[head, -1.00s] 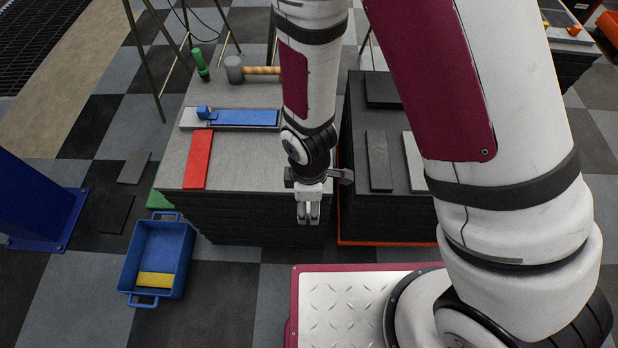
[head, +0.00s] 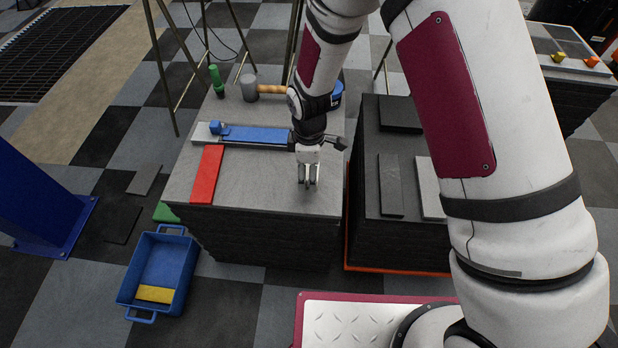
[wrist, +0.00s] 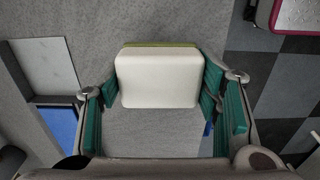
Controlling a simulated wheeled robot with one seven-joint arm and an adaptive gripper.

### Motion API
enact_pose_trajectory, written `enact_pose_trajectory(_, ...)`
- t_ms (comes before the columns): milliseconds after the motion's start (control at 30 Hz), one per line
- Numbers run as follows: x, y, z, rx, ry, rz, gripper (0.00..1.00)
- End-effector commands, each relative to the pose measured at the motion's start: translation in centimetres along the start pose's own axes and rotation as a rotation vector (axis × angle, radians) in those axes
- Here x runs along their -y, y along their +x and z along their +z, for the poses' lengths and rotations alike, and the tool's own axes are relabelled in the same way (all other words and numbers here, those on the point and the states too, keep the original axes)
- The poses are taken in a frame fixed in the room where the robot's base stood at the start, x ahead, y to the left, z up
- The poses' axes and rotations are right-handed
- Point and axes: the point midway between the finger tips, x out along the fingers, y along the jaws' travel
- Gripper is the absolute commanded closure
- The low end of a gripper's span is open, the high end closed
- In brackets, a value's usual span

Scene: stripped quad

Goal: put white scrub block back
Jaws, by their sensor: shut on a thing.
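The white scrub block (wrist: 158,78) sits between the teal finger pads of my gripper (wrist: 162,95) in the wrist view. It has a white face and a thin yellow-green layer along its far edge. My gripper is shut on it. In the head view my gripper (head: 308,184) points down over the front right part of the left stack's grey top (head: 262,190). The block cannot be made out there. In the wrist view the grey surface lies below the block; I cannot tell the gap.
A red bar (head: 207,174), a blue-topped tool on a grey plate (head: 250,135), a mallet (head: 250,92) and a green object (head: 216,80) lie on the left stack. A dark stack (head: 395,235) stands to the right. A blue bin (head: 178,262) is on the floor.

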Motion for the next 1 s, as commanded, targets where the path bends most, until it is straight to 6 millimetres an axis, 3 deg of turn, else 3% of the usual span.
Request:
enact_pose_trajectory(267, 0.0, 3.3, 0.0, 0.001, -0.001, -0.001, 0.68)
enact_pose_trajectory(633, 0.0, 3.7, 0.0, 0.000, -0.001, 0.000, 0.68)
enact_pose_trajectory(667, 0.0, 3.6, 0.0, 0.000, -0.001, 0.000, 0.38)
enact_pose_trajectory(733, 0.1, 3.6, 0.0, 0.000, -0.001, 0.000, 0.22)
enact_pose_trajectory(1000, 0.1, 3.6, 0.0, 0.000, 0.000, 0.000, 0.22)
